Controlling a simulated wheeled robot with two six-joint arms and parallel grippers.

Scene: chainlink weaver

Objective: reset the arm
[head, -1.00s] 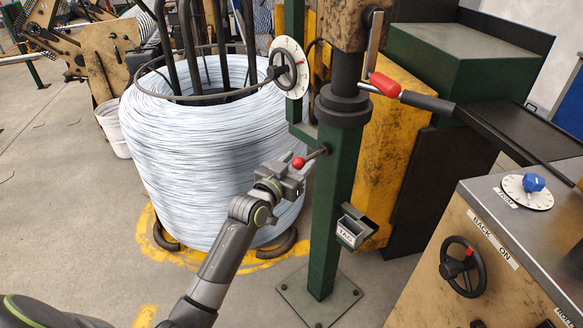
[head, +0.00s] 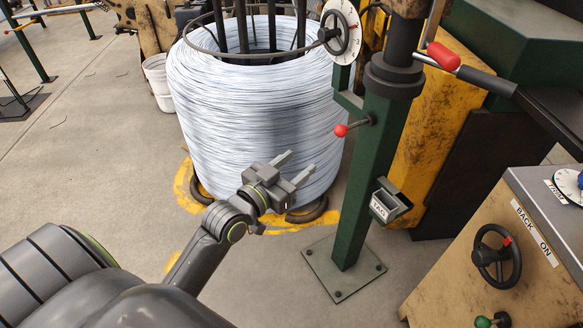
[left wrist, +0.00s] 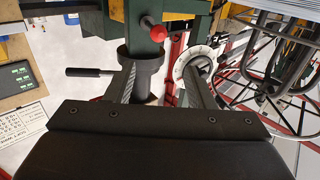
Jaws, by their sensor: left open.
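My left gripper (head: 294,168) is open and empty in the head view, in front of the big coil of wire and left of the green post. Its two fingers (left wrist: 160,88) stand apart in the left wrist view with nothing between them. A small lever with a red knob (head: 341,130) sticks out of the green post (head: 361,190), above and right of the fingers and apart from them. The red knob also shows in the left wrist view (left wrist: 156,30). My right gripper is not in view.
The coil of white wire (head: 255,115) stands close behind my left gripper. A tag holder (head: 385,203) sticks out of the post. A machine box with a black handwheel (head: 496,257) stands at the right.

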